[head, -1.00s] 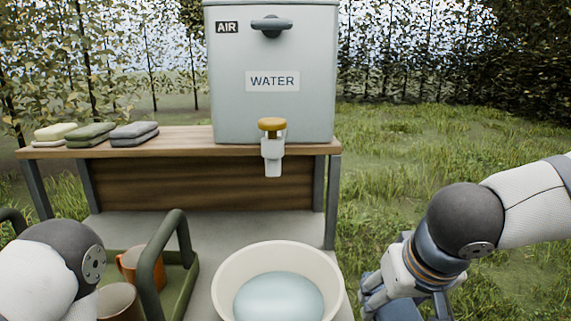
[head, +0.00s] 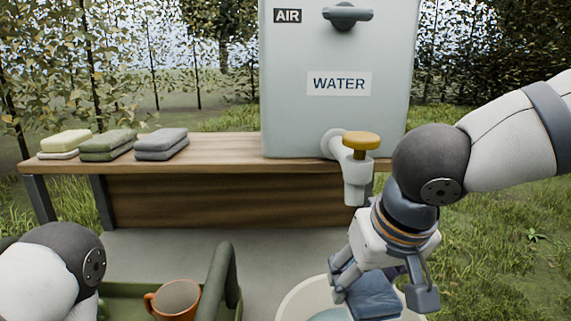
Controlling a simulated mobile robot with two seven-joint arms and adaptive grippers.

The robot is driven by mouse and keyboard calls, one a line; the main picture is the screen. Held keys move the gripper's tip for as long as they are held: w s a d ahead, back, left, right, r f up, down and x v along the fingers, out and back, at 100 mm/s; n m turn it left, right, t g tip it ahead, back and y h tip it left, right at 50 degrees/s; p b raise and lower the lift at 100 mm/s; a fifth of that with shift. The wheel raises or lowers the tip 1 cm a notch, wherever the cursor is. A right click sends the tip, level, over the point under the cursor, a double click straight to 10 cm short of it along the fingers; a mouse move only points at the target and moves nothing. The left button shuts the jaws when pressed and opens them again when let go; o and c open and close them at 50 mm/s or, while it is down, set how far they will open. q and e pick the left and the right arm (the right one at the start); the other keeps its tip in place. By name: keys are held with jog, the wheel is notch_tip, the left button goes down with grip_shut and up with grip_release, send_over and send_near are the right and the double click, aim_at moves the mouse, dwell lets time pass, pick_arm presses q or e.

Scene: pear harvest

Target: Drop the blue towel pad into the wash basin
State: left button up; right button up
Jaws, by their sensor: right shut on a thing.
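My right gripper (head: 382,292) is shut on the blue towel pad (head: 374,303), which shows between its fingers. The gripper points down over the cream wash basin (head: 292,303) at the bottom of the head view. The pad overlaps the right part of the basin in the picture. The basin's near side is out of frame. My left arm shows at lower left, but its gripper is not in view.
A water tank (head: 335,85) with a yellow-topped tap (head: 360,142) stands on a wooden bench (head: 225,150), close to my right wrist. Yellow, green and grey folded pads (head: 160,143) lie on the bench's left. An orange mug (head: 176,299) sits in a green handled carrier (head: 222,285).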

aim_at(375, 292)
notch_tip(375, 292, down, 6)
jog(key=shift+s+d+r, duration=0.1)
dwell(0.4)
jog(key=o, duration=1.1)
jog(key=v, duration=1.2)
